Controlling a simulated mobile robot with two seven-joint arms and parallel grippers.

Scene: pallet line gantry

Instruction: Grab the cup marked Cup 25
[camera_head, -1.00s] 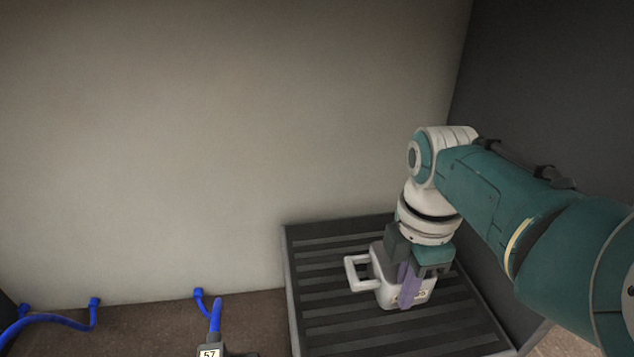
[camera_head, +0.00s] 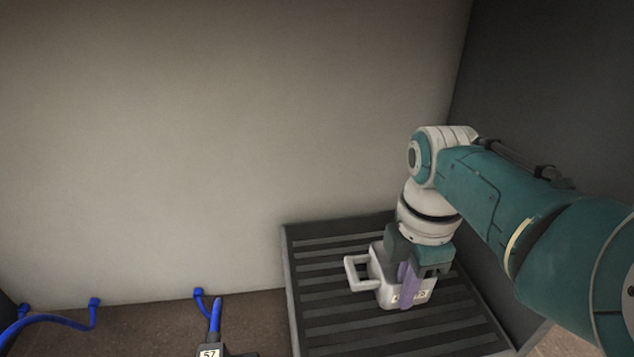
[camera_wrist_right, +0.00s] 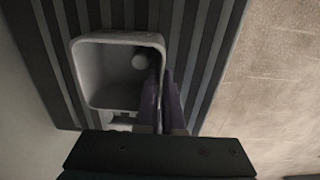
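A pale, squarish cup (camera_head: 388,291) with a loop handle on its left side stands upright on the dark slatted pallet (camera_head: 345,325). A label on its front is partly covered by a finger, and I cannot read its number. My right gripper (camera_head: 408,290) reaches down onto the cup from above. In the right wrist view the cup (camera_wrist_right: 90,72) is open and hollow, and the purple fingers (camera_wrist_right: 160,103) are close together with the cup's side wall between them, one finger inside and one outside. My left gripper is out of view.
A pale wall (camera_head: 200,150) stands behind and a dark panel (camera_head: 560,90) rises at the right. The rest of the pallet top is clear.

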